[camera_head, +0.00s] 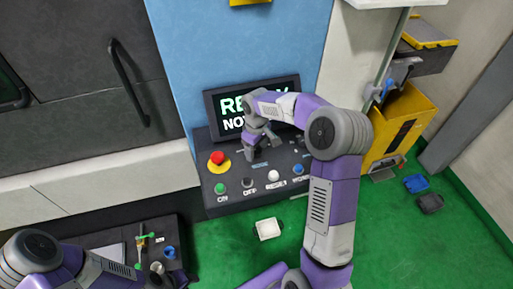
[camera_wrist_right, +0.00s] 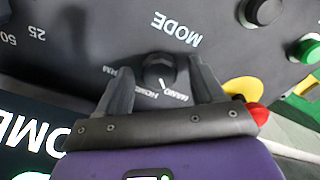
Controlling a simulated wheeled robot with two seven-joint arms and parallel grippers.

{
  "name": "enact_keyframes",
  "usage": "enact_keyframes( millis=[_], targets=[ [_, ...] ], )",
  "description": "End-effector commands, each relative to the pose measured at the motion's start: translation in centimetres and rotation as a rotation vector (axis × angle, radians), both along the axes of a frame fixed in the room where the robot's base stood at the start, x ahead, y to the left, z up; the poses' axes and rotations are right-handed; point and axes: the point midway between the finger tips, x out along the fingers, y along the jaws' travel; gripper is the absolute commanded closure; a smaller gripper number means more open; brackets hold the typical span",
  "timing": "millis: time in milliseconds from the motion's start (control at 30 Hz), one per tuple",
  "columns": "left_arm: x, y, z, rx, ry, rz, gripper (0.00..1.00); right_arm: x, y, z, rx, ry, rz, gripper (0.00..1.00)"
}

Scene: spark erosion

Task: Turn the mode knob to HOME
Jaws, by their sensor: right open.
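The black mode knob (camera_wrist_right: 157,70) is on the dark control panel (camera_head: 208,150), below a MODE label printed upside down in the right wrist view. A small white mark on the knob points toward the HOME and HAND labels, and I cannot tell which exactly. My right gripper (camera_wrist_right: 162,70) is open, with one finger on each side of the knob. Contact cannot be made out. In the head view the right gripper (camera_head: 256,150) reaches down to the panel and hides the knob. My left arm is at the bottom left, and its fingers cannot be made out.
A red emergency button (camera_head: 217,157) and a row with a green ON button (camera_head: 221,188) and white RESET button (camera_head: 273,176) are nearby. A screen (camera_head: 228,112) behind is partly hidden by my arm. A dark tray table (camera_head: 105,235) holds small parts at lower left.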

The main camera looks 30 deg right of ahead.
Motion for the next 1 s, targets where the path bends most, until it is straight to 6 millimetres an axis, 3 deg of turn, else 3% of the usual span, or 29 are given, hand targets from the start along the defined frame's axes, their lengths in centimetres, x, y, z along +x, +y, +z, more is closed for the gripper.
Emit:
enact_keyframes(
  millis=[167,533,1000],
  targets=[
    [0.0,-0.01,0.0,0.0,0.0,0.0,0.57,-0.01,-0.01,-0.01,0.0,0.001,0.0,0.34],
    [0.0,0.0,0.0,0.0,0.0,0.0,0.57,-0.01,-0.02,0.02,0.0,0.001,0.0,0.89],
    [0.0,-0.01,-0.48,0.0,0.0,0.0,0.57,0.01,-0.02,0.01,-0.001,0.001,-0.139,0.88]
  ],
)
